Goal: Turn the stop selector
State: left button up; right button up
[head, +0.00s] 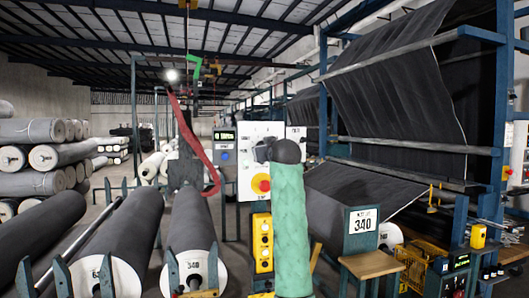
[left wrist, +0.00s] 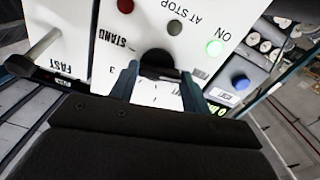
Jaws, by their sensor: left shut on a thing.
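The stop selector (left wrist: 157,60) is a dark round knob on a white panel (left wrist: 100,50) in the left wrist view. In the head view the white panel (head: 247,180) stands near the middle, with the knob hidden behind dark parts at the panel. My right gripper is not in view.
A yellow button box (head: 262,242) hangs below. Dark fabric rolls (head: 190,225) lie left; a fabric frame (head: 400,145) stands right.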

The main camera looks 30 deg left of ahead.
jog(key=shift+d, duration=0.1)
pick_arm(q)
jog(key=o, duration=1)
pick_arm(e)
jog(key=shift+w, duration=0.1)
pick_arm(q)
jog(key=shift+d, duration=0.1)
jog(key=b+v, duration=0.2)
jog(key=v, duration=0.5)
jog(key=shift+s+d, duration=0.15)
jog(key=shift+s, duration=0.1)
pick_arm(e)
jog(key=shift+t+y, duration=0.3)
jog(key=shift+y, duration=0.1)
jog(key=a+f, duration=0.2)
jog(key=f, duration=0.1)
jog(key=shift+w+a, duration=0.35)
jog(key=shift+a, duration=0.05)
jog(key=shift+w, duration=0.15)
